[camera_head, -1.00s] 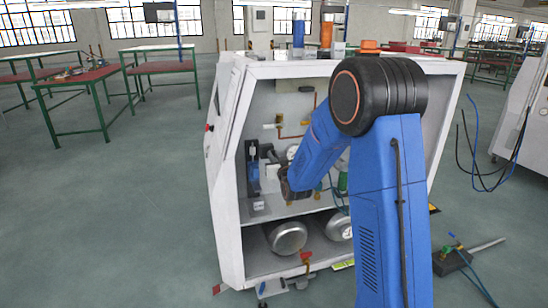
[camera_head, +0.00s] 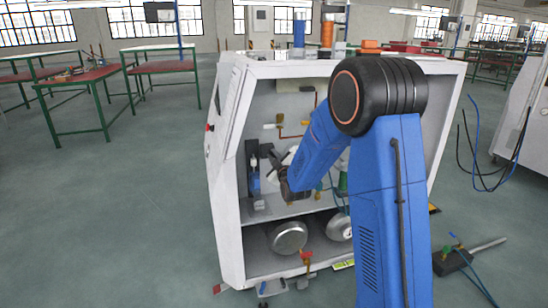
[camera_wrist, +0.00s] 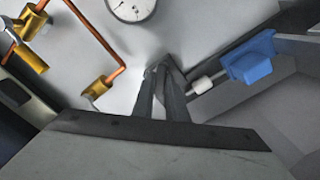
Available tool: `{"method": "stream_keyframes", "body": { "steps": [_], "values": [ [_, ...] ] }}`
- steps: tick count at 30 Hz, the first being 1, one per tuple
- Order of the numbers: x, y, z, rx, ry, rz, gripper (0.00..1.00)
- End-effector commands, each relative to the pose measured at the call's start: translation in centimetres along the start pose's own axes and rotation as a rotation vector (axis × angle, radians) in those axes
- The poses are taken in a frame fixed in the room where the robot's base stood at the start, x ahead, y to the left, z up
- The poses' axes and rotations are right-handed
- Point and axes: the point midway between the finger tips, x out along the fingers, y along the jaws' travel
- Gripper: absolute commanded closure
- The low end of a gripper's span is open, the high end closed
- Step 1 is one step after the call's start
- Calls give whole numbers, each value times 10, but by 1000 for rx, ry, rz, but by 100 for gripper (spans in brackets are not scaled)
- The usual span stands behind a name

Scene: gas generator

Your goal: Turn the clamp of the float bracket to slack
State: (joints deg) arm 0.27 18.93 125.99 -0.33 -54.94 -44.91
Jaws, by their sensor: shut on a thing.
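My gripper (camera_head: 271,163) reaches into the open white cabinet. In the wrist view its grey fingers (camera_wrist: 161,76) are close together, shut on a small part at their tips. That part is mostly hidden and I take it to be the clamp of the float bracket. A blue block (camera_wrist: 250,60) with a white cylinder (camera_wrist: 203,86) on a thin rod lies just right of the fingers. The blue block also shows in the head view (camera_head: 254,182), left of my gripper. I cannot make out the clamp's angle.
The white cabinet's (camera_head: 231,220) left wall and lower shelf edge frame my arm. A copper pipe (camera_wrist: 92,33) with brass fittings (camera_wrist: 28,52) and a round gauge (camera_wrist: 131,8) are near the fingers. Silver cylinders (camera_head: 288,237) lie on the lower level.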

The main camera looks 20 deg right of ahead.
Motion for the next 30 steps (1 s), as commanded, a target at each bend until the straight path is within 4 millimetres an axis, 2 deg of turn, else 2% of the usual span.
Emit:
{"method": "stream_keyframes", "body": {
  "steps": [18, 30],
  "values": [
    [0, -4, 1, -558, -1, -2, 100],
    [0, -5, 2, -760, 0, -3, 100]
  ]
}}
